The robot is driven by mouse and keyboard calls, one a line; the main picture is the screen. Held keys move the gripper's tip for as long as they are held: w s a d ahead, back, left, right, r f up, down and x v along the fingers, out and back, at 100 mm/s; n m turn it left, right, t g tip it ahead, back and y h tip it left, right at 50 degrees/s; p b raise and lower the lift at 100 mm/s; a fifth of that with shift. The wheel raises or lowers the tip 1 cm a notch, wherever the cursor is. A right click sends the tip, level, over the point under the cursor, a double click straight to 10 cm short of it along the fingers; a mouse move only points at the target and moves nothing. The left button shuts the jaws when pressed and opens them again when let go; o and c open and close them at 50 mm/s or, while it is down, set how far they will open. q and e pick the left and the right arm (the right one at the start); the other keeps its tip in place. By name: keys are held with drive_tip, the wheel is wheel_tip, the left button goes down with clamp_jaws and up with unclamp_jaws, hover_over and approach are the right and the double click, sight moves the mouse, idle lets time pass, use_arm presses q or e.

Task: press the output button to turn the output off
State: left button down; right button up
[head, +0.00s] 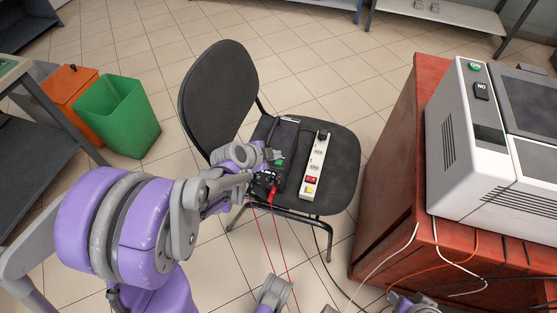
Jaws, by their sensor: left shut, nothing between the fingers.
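A small black power supply (283,174) with a green lit display lies on the seat of the dark grey chair. Red and black plugs sit at its near end, and thin red leads run down from them. My left gripper (273,155) is shut and empty, over the left part of the black unit. The gripper and its wrist cover part of the unit, and I cannot make out the output button. I cannot tell whether the fingertips touch the unit. Grey parts of mine show at the bottom edge, too cut off to read the right gripper's state.
A white power strip (316,163) with a red switch lies beside the unit on the chair (343,160). A grey-white machine (490,135) stands on a red cabinet (392,165) at right. A green bin (120,115) and an orange bin (72,100) stand at left. Tiled floor is free behind the chair.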

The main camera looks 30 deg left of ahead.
sight(276, 164)
use_arm(q)
wheel_tip(276, 164, up, 5)
drive_tip(key=p, duration=0.3)
drive_tip(key=shift+r+p, duration=0.1)
drive_tip(key=shift+p, duration=0.2)
drive_tip(key=shift+d, duration=0.1)
